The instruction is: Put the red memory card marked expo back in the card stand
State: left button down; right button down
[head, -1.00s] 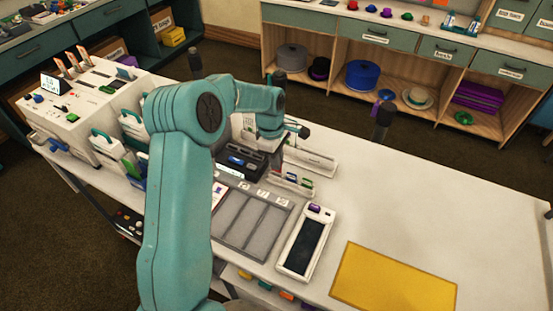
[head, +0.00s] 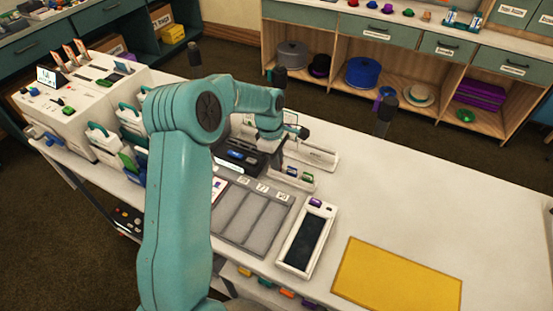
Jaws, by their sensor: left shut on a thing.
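My left gripper (head: 271,146) points down over the back of the table, just behind a small white stand (head: 290,182) with green and blue cards in it. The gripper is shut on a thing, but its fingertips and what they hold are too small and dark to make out. I cannot pick out the red card marked expo or read any card label. The white stand looks like the card stand, though I cannot be sure. My right gripper is not in view.
A grey sectioned tray (head: 248,218), a white device with a dark screen (head: 305,238) and a yellow mat (head: 397,278) lie in front. A black box (head: 240,160) and a white holder (head: 312,155) stand near the gripper. The table's right side is clear.

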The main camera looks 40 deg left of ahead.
pick_arm(q)
jog(key=shift+f, duration=0.1)
jog(key=c, duration=1.1)
grip_release()
jog(key=shift+c, duration=0.2)
notch_tip(320, 180, up, 16)
jog(key=a, duration=0.2)
jog(key=shift+s+b, duration=0.35)
jog(key=shift+b, duration=0.1)
